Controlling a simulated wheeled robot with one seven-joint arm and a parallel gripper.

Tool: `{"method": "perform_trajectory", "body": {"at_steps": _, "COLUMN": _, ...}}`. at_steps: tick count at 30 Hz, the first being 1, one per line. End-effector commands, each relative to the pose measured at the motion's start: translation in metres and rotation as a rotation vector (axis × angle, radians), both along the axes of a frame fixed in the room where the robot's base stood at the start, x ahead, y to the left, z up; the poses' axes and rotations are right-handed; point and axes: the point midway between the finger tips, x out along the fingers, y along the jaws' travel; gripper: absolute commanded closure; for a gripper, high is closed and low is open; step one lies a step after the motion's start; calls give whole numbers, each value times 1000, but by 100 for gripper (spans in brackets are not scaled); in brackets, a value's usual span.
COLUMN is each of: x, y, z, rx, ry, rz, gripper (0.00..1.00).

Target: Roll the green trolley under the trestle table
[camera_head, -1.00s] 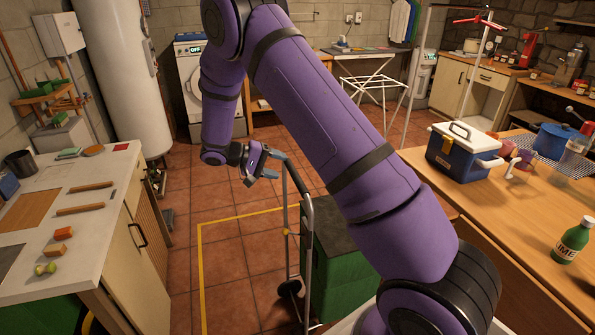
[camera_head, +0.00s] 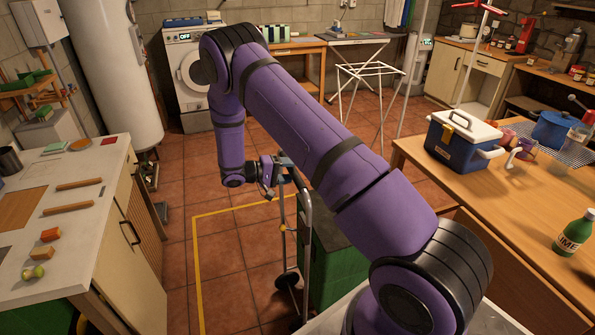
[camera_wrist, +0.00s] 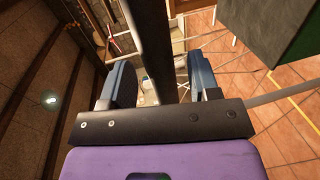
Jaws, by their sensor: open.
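The green trolley (camera_head: 340,268) stands on the tiled floor in the middle of the head view, partly hidden behind my arm. Its upright grey handle frame (camera_head: 307,240) rises on its left side, with a dark wheel below. My gripper (camera_head: 275,175) is at the top of this handle. In the wrist view a dark bar (camera_wrist: 153,45) of the handle passes between my two open blue fingers (camera_wrist: 160,82); contact cannot be told. The trolley's green body (camera_wrist: 300,45) shows at the upper right there. The wooden table (camera_head: 500,210) is at right, near the trolley.
A blue cooler (camera_head: 458,145) and a green bottle (camera_head: 573,232) stand on the table. A yellow floor line (camera_head: 196,270) runs left of the trolley. A white-topped counter (camera_head: 85,225) stands at left, a drying rack (camera_head: 375,75) behind. Open tiles lie between counter and trolley.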

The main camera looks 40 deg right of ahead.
Motion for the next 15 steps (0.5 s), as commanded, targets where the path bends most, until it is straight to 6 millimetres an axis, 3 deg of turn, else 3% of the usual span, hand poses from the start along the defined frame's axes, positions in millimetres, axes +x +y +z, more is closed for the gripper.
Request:
{"method": "perform_trajectory", "body": {"at_steps": 6, "x": -8, "y": -26, "z": -6, "rx": 1, "ry": 2, "rz": -3, "gripper": 44}}
{"method": "perform_trajectory", "body": {"at_steps": 15, "x": -10, "y": -35, "z": -7, "rx": 1, "ry": 1, "rz": 0, "gripper": 44}}
